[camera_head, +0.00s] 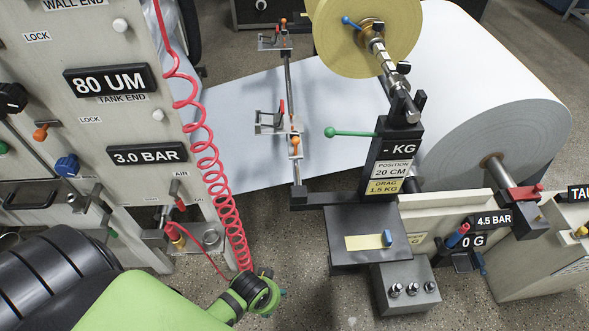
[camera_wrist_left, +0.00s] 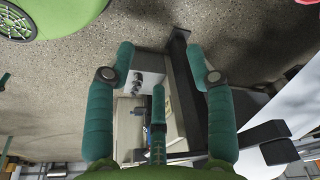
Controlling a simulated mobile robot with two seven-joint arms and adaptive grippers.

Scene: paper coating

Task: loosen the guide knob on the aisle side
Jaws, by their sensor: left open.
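Two edge guides sit on a thin bar across the white paper web. The nearer guide (camera_head: 272,125) has a red lever and an orange knob (camera_head: 295,140). The far guide (camera_head: 271,41) carries a small orange knob (camera_head: 283,21). The pictures do not label which guide is on the aisle side. My left gripper (camera_head: 266,290) is low at the bottom of the head view, well below the nearer guide and apart from it. In the left wrist view, its teal fingers (camera_wrist_left: 160,48) are spread with nothing between them. My right gripper is not in view.
A red coiled air hose (camera_head: 212,165) hangs between the panel (camera_head: 105,60) and the web. A post with a green-knobbed lever (camera_head: 345,133) and a small black table (camera_head: 350,222) stand right of the guides. Speckled floor shows around my left gripper.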

